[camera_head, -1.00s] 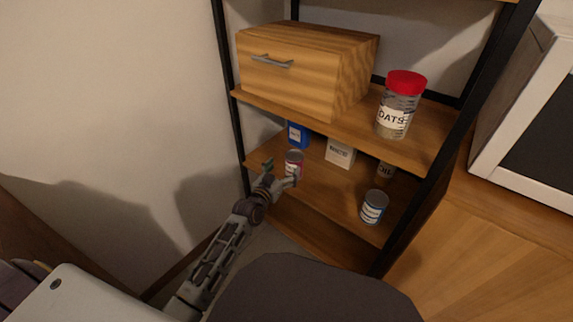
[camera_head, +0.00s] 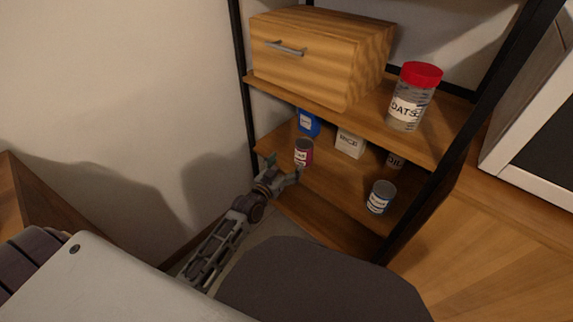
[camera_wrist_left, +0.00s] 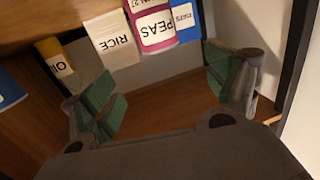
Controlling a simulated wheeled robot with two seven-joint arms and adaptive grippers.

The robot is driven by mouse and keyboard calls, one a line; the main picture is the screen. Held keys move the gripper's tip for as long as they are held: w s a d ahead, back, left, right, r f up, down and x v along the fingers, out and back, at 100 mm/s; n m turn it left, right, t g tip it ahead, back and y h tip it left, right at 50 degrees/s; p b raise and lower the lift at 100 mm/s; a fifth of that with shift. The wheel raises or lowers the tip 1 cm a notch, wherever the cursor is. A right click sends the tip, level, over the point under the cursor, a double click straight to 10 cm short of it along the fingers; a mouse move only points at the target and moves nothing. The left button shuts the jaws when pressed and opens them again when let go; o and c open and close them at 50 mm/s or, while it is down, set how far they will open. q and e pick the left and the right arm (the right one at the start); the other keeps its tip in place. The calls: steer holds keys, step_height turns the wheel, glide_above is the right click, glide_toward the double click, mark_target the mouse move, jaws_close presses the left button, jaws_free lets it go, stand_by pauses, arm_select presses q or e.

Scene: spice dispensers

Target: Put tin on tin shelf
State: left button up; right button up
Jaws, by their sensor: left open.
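A tin with a pink-red label (camera_head: 303,153) stands upright on the lower shelf (camera_head: 335,188); in the left wrist view its label reads PEAS (camera_wrist_left: 156,28). A second tin with a blue and white label (camera_head: 380,198) stands nearer the shelf's right front; its edge shows at the left of the wrist view (camera_wrist_left: 14,92). My left gripper (camera_head: 284,167) is at the shelf's front left, just in front of the peas tin. Its fingers (camera_wrist_left: 163,88) are spread and empty, with bare shelf between them and the tin beyond, apart from them. My right gripper is not in view.
Behind the tins are a blue box (camera_head: 308,122), a rice box (camera_head: 350,143) and an oil container (camera_head: 395,160). The shelf above holds a wooden drawer box (camera_head: 310,62) and a red-lidded oats jar (camera_head: 411,97). A black post (camera_head: 243,90) bounds the left side.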

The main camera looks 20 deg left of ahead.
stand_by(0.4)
arm_select(q)
steer(key=s+d+f+g, duration=0.3)
steer(key=s+f, duration=0.2)
steer(key=s, duration=0.4)
steer(key=s+d+f+g, duration=0.3)
steer(key=s+f+g, duration=0.1)
steer(key=s, duration=0.5)
steer(key=s+d+f+g+h, duration=0.1)
steer(key=s+d+f+g, duration=0.3)
steer(key=s, duration=0.6)
step_height(320, 180, down, 2)
steer(key=shift+f, duration=0.1)
